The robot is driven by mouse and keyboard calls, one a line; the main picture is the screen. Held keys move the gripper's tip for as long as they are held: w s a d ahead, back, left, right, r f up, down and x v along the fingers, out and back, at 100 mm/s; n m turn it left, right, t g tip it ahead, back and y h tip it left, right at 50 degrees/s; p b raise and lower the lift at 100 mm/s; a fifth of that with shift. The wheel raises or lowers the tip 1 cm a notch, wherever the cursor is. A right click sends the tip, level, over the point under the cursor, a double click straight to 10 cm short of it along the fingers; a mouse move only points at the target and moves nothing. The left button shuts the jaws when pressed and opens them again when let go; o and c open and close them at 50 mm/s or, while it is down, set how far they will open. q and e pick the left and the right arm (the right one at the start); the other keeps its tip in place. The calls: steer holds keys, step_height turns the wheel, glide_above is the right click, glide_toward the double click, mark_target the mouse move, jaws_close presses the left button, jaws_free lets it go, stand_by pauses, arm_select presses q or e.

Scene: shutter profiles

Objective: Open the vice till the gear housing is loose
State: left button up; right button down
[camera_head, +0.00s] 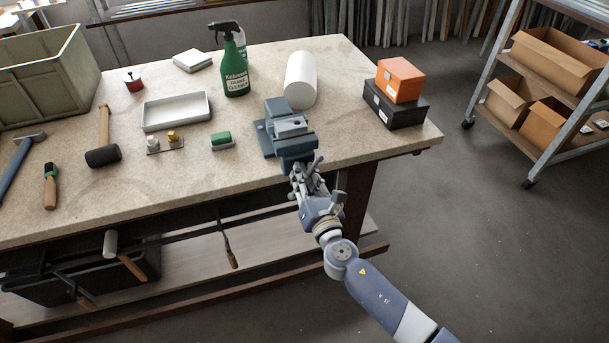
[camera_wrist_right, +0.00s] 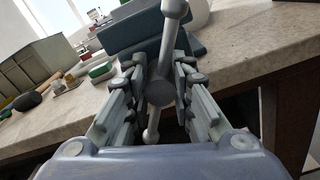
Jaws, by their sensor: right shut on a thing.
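The blue-grey vice (camera_head: 277,110) stands at the front edge of the workbench. A light grey block, which looks like the gear housing (camera_head: 291,124), sits between its jaws; whether it touches both jaws is too small to tell. My right gripper (camera_head: 308,178) is at the front of the vice, just off the bench edge. In the right wrist view, my right gripper (camera_wrist_right: 160,82) is shut on the vice handle (camera_wrist_right: 170,45), a grey bar with knobbed ends that stands steeply tilted. The vice body (camera_wrist_right: 150,35) fills the top behind it. My left gripper is not in view.
Orange (camera_head: 400,80) and black boxes (camera_head: 395,108) are stacked at right. A spray bottle (camera_head: 235,65) stands further back.

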steer(key=shift+w+d+r, duration=0.1)
steer(key=shift+w+r, duration=0.05)
steer(key=shift+r, duration=0.15)
steer(key=c, duration=1.4)
jaws_free()
steer(key=shift+o, duration=0.2)
steer(key=shift+f, duration=0.15)
steer(key=v, duration=1.2)
